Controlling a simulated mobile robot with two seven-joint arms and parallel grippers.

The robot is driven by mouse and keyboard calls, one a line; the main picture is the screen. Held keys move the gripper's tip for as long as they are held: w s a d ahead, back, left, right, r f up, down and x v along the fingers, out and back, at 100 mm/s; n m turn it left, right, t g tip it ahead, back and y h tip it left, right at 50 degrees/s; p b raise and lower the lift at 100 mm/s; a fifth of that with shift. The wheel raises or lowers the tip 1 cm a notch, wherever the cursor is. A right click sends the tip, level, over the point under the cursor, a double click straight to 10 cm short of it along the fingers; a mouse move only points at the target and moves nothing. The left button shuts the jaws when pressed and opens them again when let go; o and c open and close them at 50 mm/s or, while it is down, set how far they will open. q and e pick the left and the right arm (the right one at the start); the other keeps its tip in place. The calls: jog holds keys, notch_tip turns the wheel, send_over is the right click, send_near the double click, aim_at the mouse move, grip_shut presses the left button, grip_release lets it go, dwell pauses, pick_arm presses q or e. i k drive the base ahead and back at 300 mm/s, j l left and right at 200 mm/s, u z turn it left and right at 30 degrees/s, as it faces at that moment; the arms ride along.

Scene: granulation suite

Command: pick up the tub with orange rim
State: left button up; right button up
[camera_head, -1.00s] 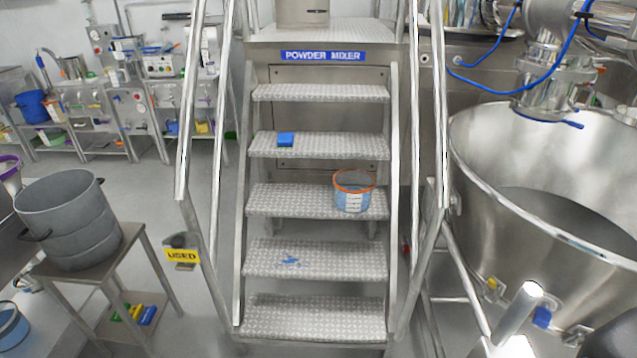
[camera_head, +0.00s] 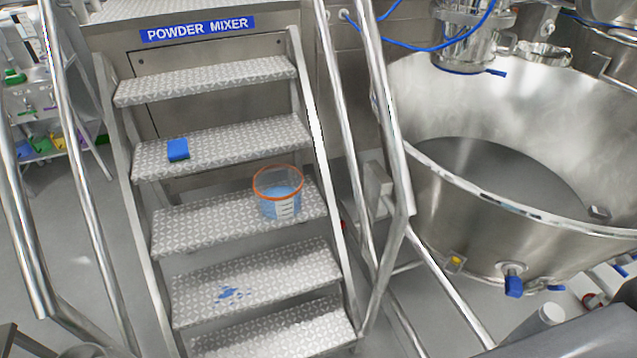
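The tub with orange rim (camera_head: 280,203) stands upright on the middle step of the metal stairs, near the step's right end. It is clear, with blue contents in its lower part and a white label on its front. Neither of my grippers shows in the head view, and nothing is seen touching the tub.
The stairs (camera_head: 230,232) have handrails on both sides, the right handrail (camera_head: 392,130) standing close to the tub's side. A blue sponge-like block (camera_head: 178,149) lies on the step above. Blue spill marks (camera_head: 232,294) lie on the step below. A large steel vessel (camera_head: 520,215) fills the right.

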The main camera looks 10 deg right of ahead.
aim_at(277, 188)
jog(key=i+z, duration=0.55)
jog(key=z, duration=0.2)
jog(key=i+j+z, duration=0.2)
jog(key=z, duration=0.2)
jog(key=i+j+z, duration=0.35)
jog(key=k+l, duration=0.05)
jog(key=l, duration=0.05)
